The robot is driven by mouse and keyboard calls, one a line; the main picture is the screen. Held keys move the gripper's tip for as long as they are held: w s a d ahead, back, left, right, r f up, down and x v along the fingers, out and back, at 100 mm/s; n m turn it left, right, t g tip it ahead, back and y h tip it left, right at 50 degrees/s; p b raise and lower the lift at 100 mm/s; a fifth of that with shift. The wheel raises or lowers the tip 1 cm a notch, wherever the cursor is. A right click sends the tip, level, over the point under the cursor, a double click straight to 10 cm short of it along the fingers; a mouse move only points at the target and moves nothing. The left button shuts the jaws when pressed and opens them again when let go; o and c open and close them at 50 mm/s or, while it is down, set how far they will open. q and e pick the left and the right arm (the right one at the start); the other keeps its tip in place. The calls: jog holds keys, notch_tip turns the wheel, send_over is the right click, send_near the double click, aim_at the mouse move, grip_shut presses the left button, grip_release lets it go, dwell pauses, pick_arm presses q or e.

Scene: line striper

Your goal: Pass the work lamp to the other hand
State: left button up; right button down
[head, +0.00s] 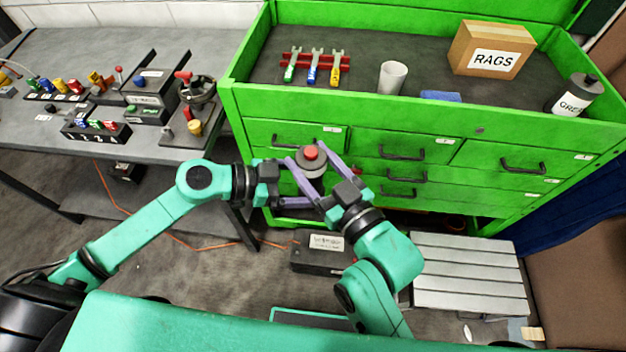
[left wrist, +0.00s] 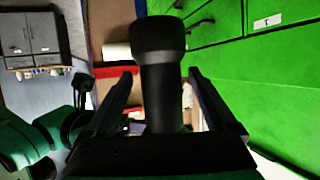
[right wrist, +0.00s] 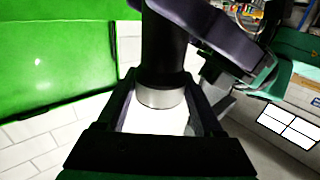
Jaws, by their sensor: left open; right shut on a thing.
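The work lamp is a dark cylinder with a red top (head: 310,153), in front of the green cabinet in the head view. My right gripper (head: 307,158) is shut on it, with a purple finger on either side. My left gripper (head: 306,182) is open, its fingers reaching in from the left around the lamp. In the left wrist view the dark lamp body (left wrist: 160,85) stands between the open fingers, with gaps beside it. In the right wrist view the lamp (right wrist: 163,60) has a pale end ring, and a purple left finger crosses near it. Its lower part is hidden in the head view.
Behind is the green cabinet (head: 480,125), its top tray holding a rags box (head: 492,48), a cup (head: 392,77), a grease bottle (head: 574,94) and wrenches. A grey workbench (head: 60,140) with small parts stands at left. A dark box (head: 322,252) lies on the floor below.

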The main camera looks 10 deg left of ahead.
pick_arm(q)
jog(key=shift+d, duration=0.15)
jog(key=shift+c, duration=0.3)
grip_shut()
pick_arm(e)
grip_release()
